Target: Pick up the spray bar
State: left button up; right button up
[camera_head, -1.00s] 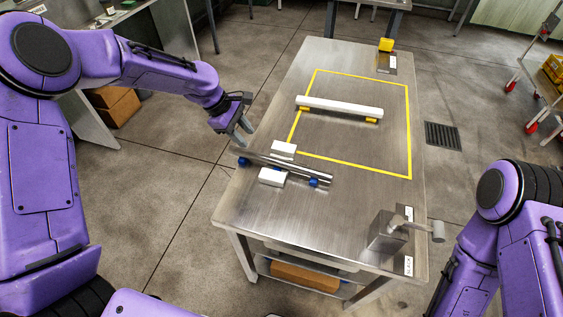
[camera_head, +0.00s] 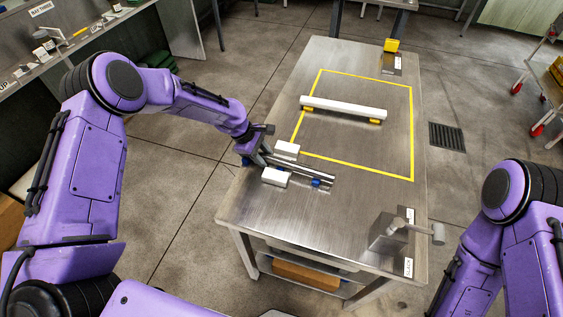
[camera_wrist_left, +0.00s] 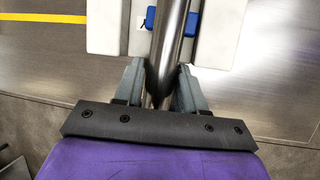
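The spray bar appears to be the shiny steel tube (camera_head: 310,176) with blue fittings, lying at the near left of the steel table. A blue fitting shows at its right part. The tube passes between two white blocks, one behind (camera_head: 287,148) and one in front (camera_head: 275,177). My left gripper (camera_head: 262,160) is low at the tube's left end. In the left wrist view the tube (camera_wrist_left: 173,35) runs between its two fingers (camera_wrist_left: 160,85), one on each side; firm contact is not clear. My right gripper is out of the head view; only my right arm shows.
A grey box-shaped fixture (camera_head: 388,238) with a spout stands at the front right. The outlined area's near part is clear.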

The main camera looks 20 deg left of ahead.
pick_arm(q)
jog(key=shift+s, duration=0.1)
jog(key=shift+f, duration=0.2)
dwell(0.4)
grip_shut()
